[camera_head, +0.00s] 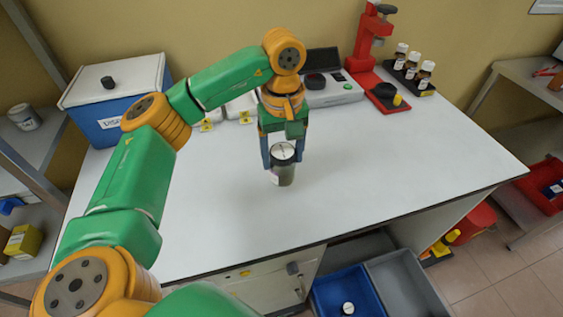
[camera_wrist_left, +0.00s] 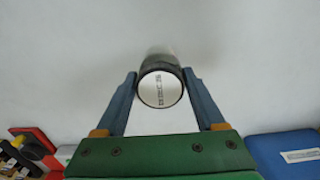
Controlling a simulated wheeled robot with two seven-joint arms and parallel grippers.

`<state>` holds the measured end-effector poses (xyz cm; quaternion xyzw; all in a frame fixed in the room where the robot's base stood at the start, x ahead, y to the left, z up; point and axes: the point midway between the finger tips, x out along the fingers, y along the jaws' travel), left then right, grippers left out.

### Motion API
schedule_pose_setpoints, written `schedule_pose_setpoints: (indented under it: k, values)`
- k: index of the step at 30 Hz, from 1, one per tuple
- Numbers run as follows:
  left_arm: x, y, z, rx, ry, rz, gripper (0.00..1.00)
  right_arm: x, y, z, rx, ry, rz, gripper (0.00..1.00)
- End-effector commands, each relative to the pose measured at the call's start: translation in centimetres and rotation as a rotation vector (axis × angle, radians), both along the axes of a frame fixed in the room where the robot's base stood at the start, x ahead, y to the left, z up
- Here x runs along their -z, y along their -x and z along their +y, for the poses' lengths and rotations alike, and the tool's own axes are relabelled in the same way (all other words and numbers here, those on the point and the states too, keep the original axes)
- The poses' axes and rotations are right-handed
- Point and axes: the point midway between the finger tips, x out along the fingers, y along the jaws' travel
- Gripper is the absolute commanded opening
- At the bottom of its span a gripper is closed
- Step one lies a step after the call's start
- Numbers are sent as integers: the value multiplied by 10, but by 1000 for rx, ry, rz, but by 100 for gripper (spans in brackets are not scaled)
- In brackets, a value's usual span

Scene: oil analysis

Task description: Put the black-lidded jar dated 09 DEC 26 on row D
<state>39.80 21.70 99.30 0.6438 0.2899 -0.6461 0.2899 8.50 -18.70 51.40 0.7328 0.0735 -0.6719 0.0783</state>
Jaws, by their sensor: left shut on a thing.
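My left gripper (camera_head: 282,158) is shut on a dark jar (camera_head: 284,174) with a black-rimmed lid. The jar is upright over the middle of the white table; I cannot tell whether its base touches the tabletop. In the left wrist view the jar (camera_wrist_left: 160,66) sits between the two blue fingers of the left gripper (camera_wrist_left: 160,78), and a pale label with small print covers the lid top. The print is too small to read as a date. No row D marking is legible. My right gripper is not in view.
A blue box (camera_head: 118,125) with a white lid stands at the back left. Behind the gripper are a grey instrument (camera_head: 335,95), a red stand (camera_head: 362,60) and several brown bottles (camera_head: 424,75). A blue bin (camera_head: 345,285) is below the front edge.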

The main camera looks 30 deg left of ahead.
Motion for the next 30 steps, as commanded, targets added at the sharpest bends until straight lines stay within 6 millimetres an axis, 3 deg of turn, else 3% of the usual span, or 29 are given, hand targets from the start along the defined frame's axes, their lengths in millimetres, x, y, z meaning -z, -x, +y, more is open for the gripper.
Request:
schedule_pose_setpoints:
  k: [3,8,18,19,21,22,30]
  values:
    - [13,-5,11,-3,0,3,4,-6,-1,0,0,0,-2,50]
    - [42,-5,11,1,1,1,4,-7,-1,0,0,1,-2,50]
    - [48,-6,10,1,1,-1,4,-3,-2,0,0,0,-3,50]
    - [48,-6,10,1,1,-1,74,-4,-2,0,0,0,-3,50]
    - [47,-6,10,1,1,-1,93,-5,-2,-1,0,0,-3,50]
    - [47,-6,10,1,1,-1,100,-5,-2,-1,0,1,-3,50]
    - [41,-6,10,1,1,-1,100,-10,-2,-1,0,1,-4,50]
